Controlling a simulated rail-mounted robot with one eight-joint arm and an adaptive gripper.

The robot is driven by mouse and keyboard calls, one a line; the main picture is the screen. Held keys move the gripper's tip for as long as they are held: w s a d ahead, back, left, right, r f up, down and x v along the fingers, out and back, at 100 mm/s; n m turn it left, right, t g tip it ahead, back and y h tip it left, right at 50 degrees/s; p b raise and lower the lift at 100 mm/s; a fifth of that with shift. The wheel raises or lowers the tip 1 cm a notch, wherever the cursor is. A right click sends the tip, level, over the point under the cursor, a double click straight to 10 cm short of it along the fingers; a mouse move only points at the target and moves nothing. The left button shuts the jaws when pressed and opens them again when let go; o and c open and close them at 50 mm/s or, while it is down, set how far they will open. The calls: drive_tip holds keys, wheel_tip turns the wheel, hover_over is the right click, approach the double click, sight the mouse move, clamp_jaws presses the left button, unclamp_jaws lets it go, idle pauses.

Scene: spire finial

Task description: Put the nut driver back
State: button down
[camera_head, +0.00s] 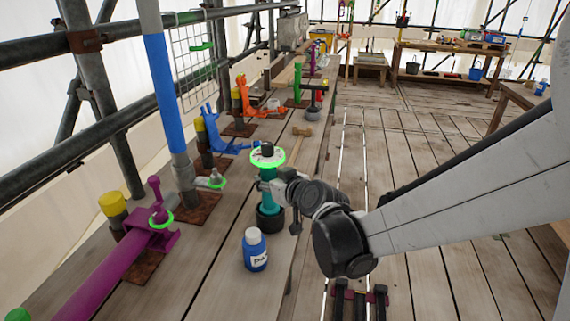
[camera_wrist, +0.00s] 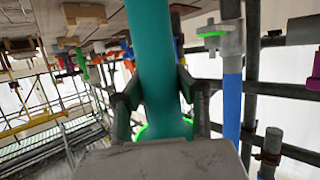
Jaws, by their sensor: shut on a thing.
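The teal upright cylinder, which looks like the nut driver (camera_head: 267,174), is near the right edge of the long bench (camera_head: 215,262). A bright green ring and a dark knob are at its top, and a black round part (camera_head: 269,217) is at its foot. I cannot tell whether this black part belongs to it or is a holder. My gripper (camera_head: 283,190) reaches in from the right and is shut around the teal shaft. In the wrist view the shaft (camera_wrist: 165,65) runs between both fingers (camera_wrist: 160,105), with the green ring partly hidden below. The foot is out of that view.
A blue bottle with a white cap (camera_head: 255,250) stands close in front. A grey fitting with a green ring (camera_head: 216,180) and a blue-and-grey pole (camera_head: 167,85) are to the left. A wooden mallet (camera_head: 300,135) lies behind. A purple clamp (camera_head: 150,225) is at front left.

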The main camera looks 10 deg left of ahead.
drive_tip(key=shift+f, duration=0.1)
drive_tip(key=c, duration=0.7)
unclamp_jaws()
drive_tip(key=shift+o, duration=0.2)
drive_tip(key=shift+f+b, duration=0.25)
drive_tip(key=shift+b, duration=0.05)
drive_tip(key=shift+f+b, duration=0.3)
drive_tip(key=shift+b, duration=0.05)
drive_tip(key=shift+f, duration=0.1)
drive_tip(key=shift+s+d, duration=0.1)
drive_tip(key=p+v, duration=0.2)
drive_tip(key=v, duration=0.6)
drive_tip(key=shift+s+d, duration=0.2)
drive_tip(key=shift+s, duration=0.1)
idle(0.4)
idle(0.6)
